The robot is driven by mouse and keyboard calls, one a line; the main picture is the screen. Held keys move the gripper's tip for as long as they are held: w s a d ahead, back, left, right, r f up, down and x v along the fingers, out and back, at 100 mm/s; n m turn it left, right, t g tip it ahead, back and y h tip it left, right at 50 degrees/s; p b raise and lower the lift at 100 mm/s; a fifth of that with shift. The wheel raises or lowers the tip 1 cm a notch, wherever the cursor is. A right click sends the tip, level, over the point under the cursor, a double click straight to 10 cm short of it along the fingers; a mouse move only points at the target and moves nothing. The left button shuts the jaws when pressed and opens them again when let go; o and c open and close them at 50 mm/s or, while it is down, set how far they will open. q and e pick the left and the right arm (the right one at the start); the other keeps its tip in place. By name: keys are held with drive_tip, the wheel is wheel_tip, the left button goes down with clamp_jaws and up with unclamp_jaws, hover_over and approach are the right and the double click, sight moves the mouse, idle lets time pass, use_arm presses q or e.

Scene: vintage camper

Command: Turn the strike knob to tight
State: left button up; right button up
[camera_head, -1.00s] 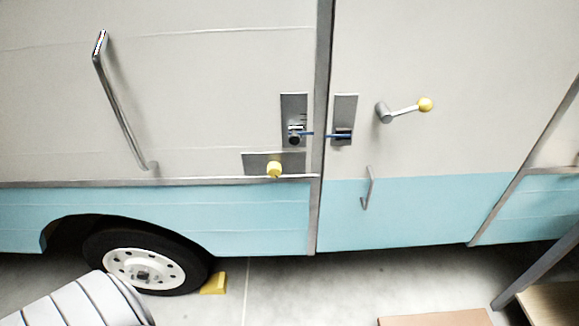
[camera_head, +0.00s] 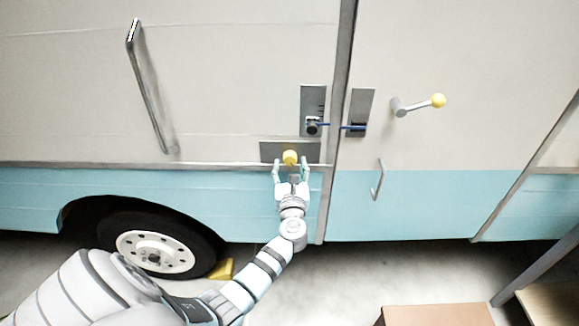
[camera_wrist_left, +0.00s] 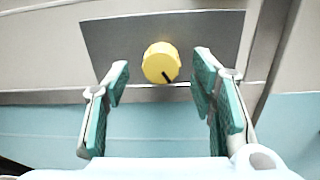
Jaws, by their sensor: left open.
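The yellow strike knob (camera_head: 290,157) sits on a grey metal plate (camera_head: 268,152) on the camper wall, left of the door seam. In the left wrist view the knob (camera_wrist_left: 160,62) has a dark pointer line at its lower right. My left gripper (camera_head: 291,163) is open just in front of and below the knob. Its two teal-padded fingers (camera_wrist_left: 160,82) stand apart, left and right of the knob, and I see no contact. No marks for tight are readable on the plate. My right gripper does not show.
Above the knob are a latch plate (camera_head: 312,100) and a blue link (camera_head: 338,126) crossing the seam to a door plate (camera_head: 362,100). A yellow-balled crank (camera_head: 420,103) and a hook handle (camera_head: 378,180) are on the door. A long grab handle (camera_head: 150,95) is at left.

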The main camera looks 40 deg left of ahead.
use_arm(q)
drive_tip(key=shift+w+a, duration=0.35)
drive_tip(key=shift+w, duration=0.2)
drive_tip(key=shift+c, duration=0.6)
drive_tip(key=c, duration=1)
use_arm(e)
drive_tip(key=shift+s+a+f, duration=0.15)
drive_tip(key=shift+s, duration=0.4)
